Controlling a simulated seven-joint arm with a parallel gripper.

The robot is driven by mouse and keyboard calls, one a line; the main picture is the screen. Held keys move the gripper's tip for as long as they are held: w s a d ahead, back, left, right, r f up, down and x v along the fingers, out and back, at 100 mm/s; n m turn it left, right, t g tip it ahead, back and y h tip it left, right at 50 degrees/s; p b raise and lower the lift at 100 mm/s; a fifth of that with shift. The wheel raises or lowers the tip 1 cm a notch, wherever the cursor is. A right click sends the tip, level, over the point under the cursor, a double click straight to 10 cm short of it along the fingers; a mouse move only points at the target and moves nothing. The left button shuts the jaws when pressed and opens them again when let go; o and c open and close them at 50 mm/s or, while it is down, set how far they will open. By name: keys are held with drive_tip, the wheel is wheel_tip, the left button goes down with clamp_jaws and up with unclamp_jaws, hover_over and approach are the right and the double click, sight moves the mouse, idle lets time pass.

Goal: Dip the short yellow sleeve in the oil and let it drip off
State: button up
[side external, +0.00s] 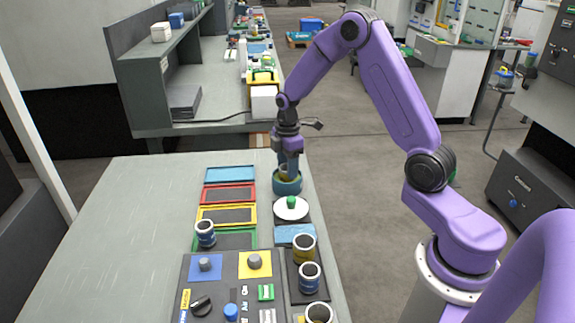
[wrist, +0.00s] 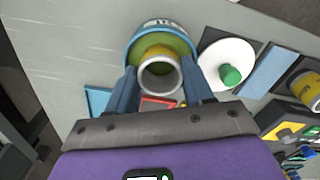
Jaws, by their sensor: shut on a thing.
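My gripper (side external: 289,158) points down over the teal oil pot (side external: 288,187) at the table's right edge. It is shut on the short yellow sleeve (wrist: 157,53), a yellow-banded ring with a pale rim, seen between the fingers in the wrist view. In that view the sleeve lies within the outline of the pot (wrist: 131,52), with olive-green oil (wrist: 184,46) around it. In the side view the fingers reach down to the pot's mouth and hide most of the sleeve. I cannot tell whether the sleeve's lower end touches the oil.
A white disc with a green knob (side external: 291,203) and a blue pad (side external: 293,234) lie in front of the pot. A dark tray holds several sleeves (side external: 309,278). Coloured frames (side external: 230,174) stand left, one with a blue-banded sleeve (side external: 205,234). The table's far left is clear.

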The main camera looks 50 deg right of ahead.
drive_tip(key=shift+r, duration=0.15)
drive_tip(key=shift+r, duration=2.6)
drive_tip(key=shift+r, duration=0.1)
idle(1.5)
wheel_tip(320, 180, up, 3)
drive_tip(key=shift+f, duration=0.1)
idle(0.4)
idle(0.3)
